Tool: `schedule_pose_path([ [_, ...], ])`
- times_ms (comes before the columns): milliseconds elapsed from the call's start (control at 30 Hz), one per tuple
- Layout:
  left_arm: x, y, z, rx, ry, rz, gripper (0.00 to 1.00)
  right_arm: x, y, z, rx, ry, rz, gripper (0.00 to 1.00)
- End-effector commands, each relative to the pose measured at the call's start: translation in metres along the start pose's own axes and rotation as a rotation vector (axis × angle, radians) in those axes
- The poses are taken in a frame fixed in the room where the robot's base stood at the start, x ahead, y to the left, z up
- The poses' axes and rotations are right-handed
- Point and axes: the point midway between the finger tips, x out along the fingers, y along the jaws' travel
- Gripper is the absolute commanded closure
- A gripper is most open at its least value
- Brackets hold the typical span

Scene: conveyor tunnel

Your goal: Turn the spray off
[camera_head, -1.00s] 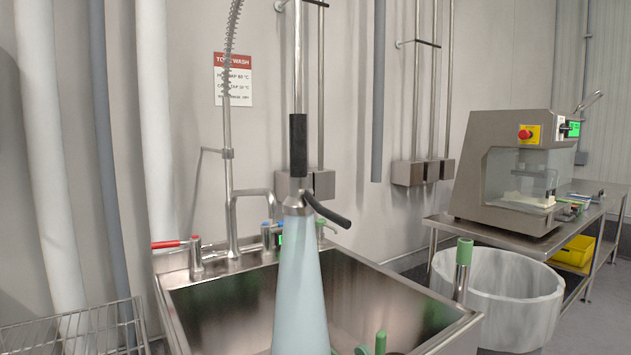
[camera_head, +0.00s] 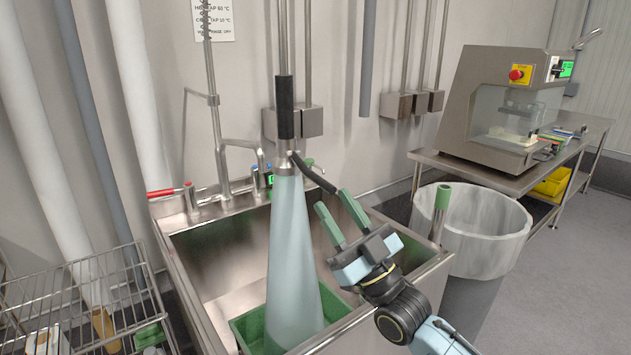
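The spray head (camera_head: 285,110) with a black grip hangs over the steel sink (camera_head: 220,265). A pale blue cone of water (camera_head: 290,250) runs from its nozzle down into the sink. Its black lever (camera_head: 313,174) sticks out to the right and slopes down. My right gripper (camera_head: 331,207) has green fingers and is open, a gap showing between them. It is over the sink's right side, below and right of the lever's tip. One fingertip appears close to the lever; I cannot tell if they touch. My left gripper is not in view.
A green bin (camera_head: 250,325) sits in the sink under the water. A red-handled tap (camera_head: 165,192) is at the sink's back left. A wire rack (camera_head: 85,290) stands at left. A round tub (camera_head: 480,240) and a steel table with a machine (camera_head: 500,110) are at right.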

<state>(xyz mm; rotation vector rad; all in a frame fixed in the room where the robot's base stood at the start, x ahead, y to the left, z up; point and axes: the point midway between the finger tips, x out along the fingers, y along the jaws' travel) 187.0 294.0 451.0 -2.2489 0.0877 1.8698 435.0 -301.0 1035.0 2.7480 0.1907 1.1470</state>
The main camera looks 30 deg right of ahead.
Motion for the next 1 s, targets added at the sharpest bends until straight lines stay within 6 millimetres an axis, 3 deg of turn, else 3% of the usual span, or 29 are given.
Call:
schedule_pose_path([
  [100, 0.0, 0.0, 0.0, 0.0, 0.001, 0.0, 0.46, 0.024, 0.0, -0.001, -0.001, 0.005, 0.0, 0.65],
  [300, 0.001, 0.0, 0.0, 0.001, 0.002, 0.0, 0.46, 0.05, 0.0, -0.001, 0.0, 0.002, 0.0, 0.65],
  [733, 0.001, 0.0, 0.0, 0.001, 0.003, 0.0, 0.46, 0.059, -0.001, 0.0, 0.0, 0.0, -0.001, 0.65],
  [1000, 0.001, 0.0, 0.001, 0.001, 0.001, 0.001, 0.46, 0.059, 0.0, 0.0, 0.0, 0.0, -0.001, 0.98],
])
